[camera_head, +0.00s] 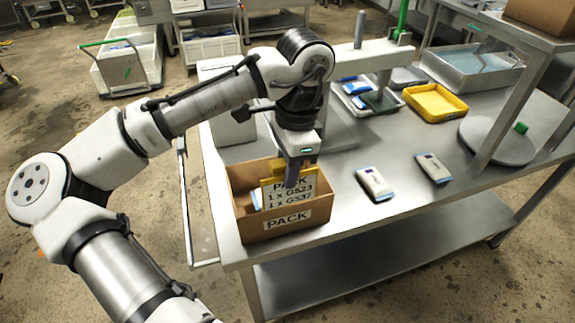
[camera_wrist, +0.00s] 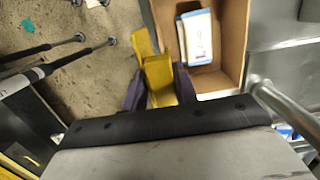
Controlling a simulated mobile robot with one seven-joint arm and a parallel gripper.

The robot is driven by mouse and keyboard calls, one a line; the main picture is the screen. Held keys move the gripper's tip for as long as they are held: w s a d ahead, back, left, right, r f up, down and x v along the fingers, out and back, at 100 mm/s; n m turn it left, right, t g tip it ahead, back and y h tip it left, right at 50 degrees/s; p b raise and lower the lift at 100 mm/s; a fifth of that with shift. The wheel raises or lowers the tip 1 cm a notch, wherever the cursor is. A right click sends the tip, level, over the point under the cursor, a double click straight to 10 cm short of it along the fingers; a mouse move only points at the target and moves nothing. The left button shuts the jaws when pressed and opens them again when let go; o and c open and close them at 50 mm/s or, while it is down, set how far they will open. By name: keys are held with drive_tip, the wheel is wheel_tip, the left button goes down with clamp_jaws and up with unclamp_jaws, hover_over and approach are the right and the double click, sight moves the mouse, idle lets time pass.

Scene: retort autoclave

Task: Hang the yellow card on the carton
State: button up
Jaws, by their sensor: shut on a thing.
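The open brown carton (camera_head: 249,226) stands at the near left corner of the steel table, with a PACK label on its front. My gripper (camera_head: 292,180) points down over the carton and is shut on the card's top. In the wrist view, the purple fingers (camera_wrist: 160,88) pinch the yellow card (camera_wrist: 160,72) beside the carton wall (camera_wrist: 238,50). Whether the card rests on the rim cannot be told.
A white and blue pouch (camera_wrist: 199,38) lies inside the carton. Two pouches (camera_head: 375,183) (camera_head: 433,168) lie on the table to the right. A yellow tray (camera_head: 434,103), a round grey plate (camera_head: 497,142) and a metal post (camera_head: 359,30) stand farther back.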

sight(287, 202)
drive_tip(key=shift+f+b, duration=3.1)
drive_tip(key=shift+f, duration=0.45)
drive_tip(key=shift+p, duration=0.75)
drive_tip(key=shift+f+b, duration=0.8)
drive_tip(key=shift+f, duration=0.8)
drive_tip(key=o, duration=1)
drive_tip(key=shift+r, duration=0.1)
drive_tip(key=r, duration=0.4)
drive_tip(key=d+r, duration=0.1)
drive_tip(key=r, duration=0.8)
drive_tip(key=shift+w+d+r, duration=0.25)
drive_tip(key=shift+w+d, duration=0.05)
